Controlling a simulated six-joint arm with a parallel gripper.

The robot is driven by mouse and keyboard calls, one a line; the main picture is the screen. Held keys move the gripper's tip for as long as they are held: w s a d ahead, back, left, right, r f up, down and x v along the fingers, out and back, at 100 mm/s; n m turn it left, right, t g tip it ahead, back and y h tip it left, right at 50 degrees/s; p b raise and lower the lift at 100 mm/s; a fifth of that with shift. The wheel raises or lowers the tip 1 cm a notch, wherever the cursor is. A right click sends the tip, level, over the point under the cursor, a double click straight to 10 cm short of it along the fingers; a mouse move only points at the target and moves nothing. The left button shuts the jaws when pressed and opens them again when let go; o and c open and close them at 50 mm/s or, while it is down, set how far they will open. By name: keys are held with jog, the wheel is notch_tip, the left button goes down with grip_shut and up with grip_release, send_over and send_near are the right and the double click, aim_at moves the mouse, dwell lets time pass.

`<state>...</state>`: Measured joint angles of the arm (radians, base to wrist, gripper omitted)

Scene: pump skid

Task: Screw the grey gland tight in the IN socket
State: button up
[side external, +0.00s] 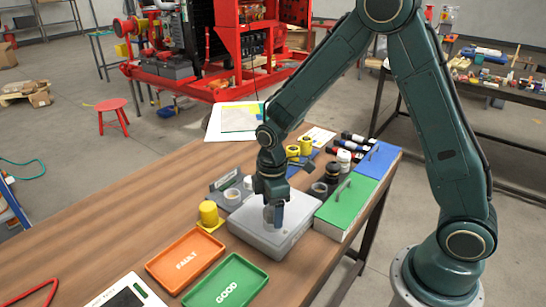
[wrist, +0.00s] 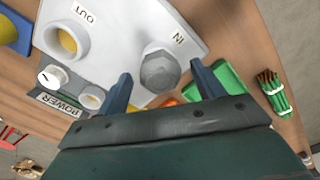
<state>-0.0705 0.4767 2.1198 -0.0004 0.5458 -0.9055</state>
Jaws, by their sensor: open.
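The grey gland (wrist: 158,72) is a hexagonal part standing at the IN label on the light grey box (wrist: 200,25). My gripper (wrist: 160,69) is open, with one finger on each side of the gland; I see gaps between them in the wrist view. In the side view my gripper (side external: 272,214) points down over the box (side external: 262,240), and its fingers partly cover the gland. The IN socket is hidden under the gland. I cannot tell how deep the gland sits. The OUT socket (wrist: 60,40) has yellow inside it.
An orange FAULT tray (side external: 185,260) and a green GOOD tray (side external: 225,285) lie in front of the box. A yellow cylinder (side external: 208,213) stands left of it. A green lidded box (side external: 347,203) and dark round parts (side external: 333,172) stand close on the right.

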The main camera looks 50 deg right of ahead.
jog(key=shift+n, duration=0.3)
jog(key=shift+n, duration=2)
jog(key=c, duration=1)
jog(key=shift+c, duration=0.2)
jog(key=shift+m, duration=2.3)
